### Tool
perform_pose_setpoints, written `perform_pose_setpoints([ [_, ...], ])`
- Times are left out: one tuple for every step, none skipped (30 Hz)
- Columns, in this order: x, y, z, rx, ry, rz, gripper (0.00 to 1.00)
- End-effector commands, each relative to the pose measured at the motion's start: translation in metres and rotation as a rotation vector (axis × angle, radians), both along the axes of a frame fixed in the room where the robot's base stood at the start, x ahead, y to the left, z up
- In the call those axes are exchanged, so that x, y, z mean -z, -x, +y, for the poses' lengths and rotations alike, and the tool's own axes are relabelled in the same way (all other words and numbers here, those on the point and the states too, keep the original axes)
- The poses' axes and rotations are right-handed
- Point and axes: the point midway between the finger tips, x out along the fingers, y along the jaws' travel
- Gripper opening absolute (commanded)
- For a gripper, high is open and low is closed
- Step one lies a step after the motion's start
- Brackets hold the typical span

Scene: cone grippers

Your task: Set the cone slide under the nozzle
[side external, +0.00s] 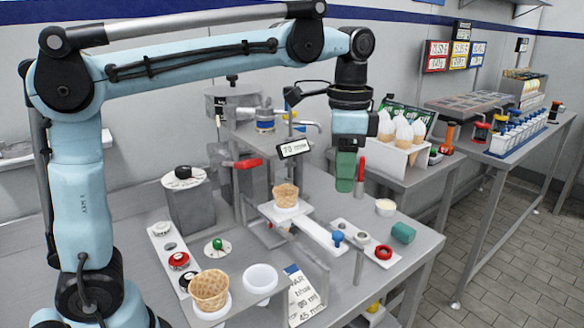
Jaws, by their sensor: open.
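The cone slide (316,232) is a white bar running from a cone seat at back left toward a blue knob (337,237) at front right. A small waffle cone (286,194) stands upright on its seat. My gripper (347,172) points down with green fingers, open, above and to the right of the slide and apart from it. Its finger gap is hard to see from this side. A grey dispensing machine (235,110) with a red handle (247,163) stands behind the cone. I cannot clearly make out the nozzle.
A "70 mm" sign (293,149) hangs above the cone. A red upright handle (361,172) is close beside my gripper. A green cylinder (403,233) and red ring (383,252) lie right.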

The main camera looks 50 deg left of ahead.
Motion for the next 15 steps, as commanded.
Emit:
perform_pose_setpoints([
  [0.0001,0.0000,0.0000,-0.042,0.000,0.000,0.50],
  [0.0001,0.0000,0.0000,-0.080,0.000,0.000,0.50],
  [0.0001,0.0000,0.0000,-0.142,0.000,0.000,0.50],
  [0.0001,0.0000,0.0000,-0.197,0.000,0.000,0.50],
  [0.0001,0.0000,0.0000,-0.258,0.000,0.000,0.50],
  [0.0002,0.0000,0.0000,-0.347,0.000,0.000,0.50],
  [0.0002,0.0001,0.0001,-0.417,0.000,0.000,0.50],
  [0.0002,0.0000,0.0001,-0.488,0.000,0.000,0.50],
  [0.0002,0.0000,0.0001,-0.582,0.000,0.000,0.50],
  [0.0002,0.0000,0.0001,-0.654,0.000,0.000,0.50],
  [0.0002,0.0000,0.0001,-0.724,0.000,0.000,0.50],
  [0.0002,0.0000,0.0001,-0.818,0.000,0.000,0.50],
  [0.0002,0.0000,0.0001,-0.888,0.000,0.000,0.50],
  [0.0002,0.0000,0.0001,-0.959,0.000,0.000,0.50],
  [0.0002,0.0001,0.0002,-1.054,0.000,0.000,0.50],
])
